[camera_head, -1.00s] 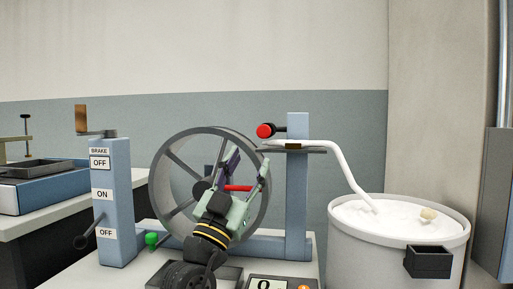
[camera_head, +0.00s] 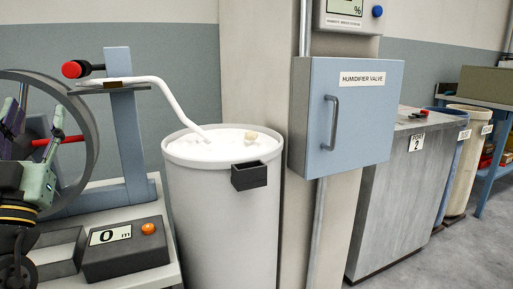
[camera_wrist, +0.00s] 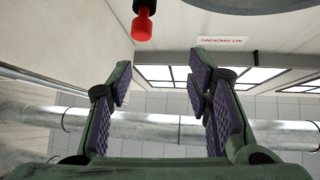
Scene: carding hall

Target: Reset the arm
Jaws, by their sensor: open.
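My gripper (camera_head: 32,135) is at the left edge of the head view, in front of the large grey wheel (camera_head: 86,130). It has green fingers with purple pads. The wrist view shows the two fingers (camera_wrist: 160,88) spread apart with nothing between them. A red bar (camera_head: 65,140) shows beside the fingers in the head view; I cannot tell whether they touch it. A red knob (camera_wrist: 141,28) shows beyond the fingertips in the wrist view. My arm is cut off by the left edge of the head view.
A blue post with a red-ended knob (camera_head: 75,69) stands right of the wheel. A counter box (camera_head: 125,250) reads 0 m. A white-filled bin (camera_head: 222,210) stands beside it. A blue humidifier valve cabinet (camera_head: 345,115) hangs on the pillar. Open floor (camera_head: 450,262) lies at lower right.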

